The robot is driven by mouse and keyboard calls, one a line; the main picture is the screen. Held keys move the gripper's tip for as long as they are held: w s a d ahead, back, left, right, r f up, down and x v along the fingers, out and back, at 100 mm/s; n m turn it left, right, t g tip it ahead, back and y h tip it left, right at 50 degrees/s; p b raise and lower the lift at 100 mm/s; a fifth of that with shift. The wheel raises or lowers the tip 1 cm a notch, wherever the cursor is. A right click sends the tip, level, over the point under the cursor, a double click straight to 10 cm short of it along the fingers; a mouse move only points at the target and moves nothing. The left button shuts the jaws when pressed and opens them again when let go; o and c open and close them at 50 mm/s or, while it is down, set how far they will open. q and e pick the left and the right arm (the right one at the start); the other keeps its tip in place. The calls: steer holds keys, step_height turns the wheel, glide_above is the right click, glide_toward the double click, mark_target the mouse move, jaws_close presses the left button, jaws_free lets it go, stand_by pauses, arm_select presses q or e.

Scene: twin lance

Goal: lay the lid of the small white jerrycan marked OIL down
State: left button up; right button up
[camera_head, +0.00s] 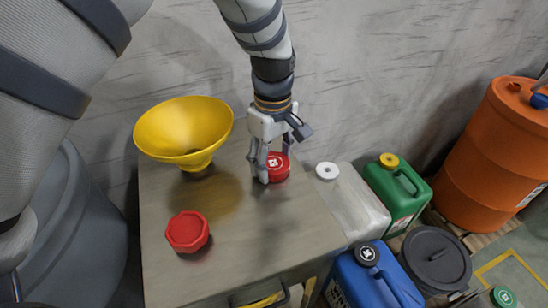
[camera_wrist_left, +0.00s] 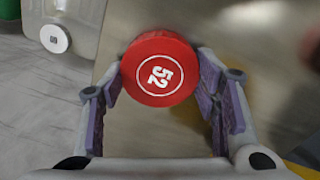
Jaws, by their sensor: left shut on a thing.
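My left gripper (camera_head: 274,164) is shut on a round red lid (camera_head: 278,169) at the back right of the cabinet top (camera_head: 240,235). In the left wrist view the red lid (camera_wrist_left: 160,68) sits between the purple-padded fingertips, with a white "52" inside a ring on its face. The lid is at or just above the cabinet top; I cannot tell whether it touches. A small whitish jerrycan (camera_head: 357,205) with a white cap stands right of the cabinet; I cannot read OIL on it. My right gripper is out of view.
A yellow funnel (camera_head: 183,128) stands at the back left of the cabinet top. A red octagonal lid (camera_head: 187,231) lies near the front left. Green (camera_head: 398,195) and blue (camera_head: 372,280) cans and an orange drum (camera_head: 496,155) stand right. The middle of the top is clear.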

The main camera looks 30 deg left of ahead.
mark_target(273, 163)
arm_select(q)
steer(key=shift+f, duration=0.1)
steer(key=o, duration=1.3)
step_height(273, 163, up, 12)
steer(key=shift+p, duration=0.45)
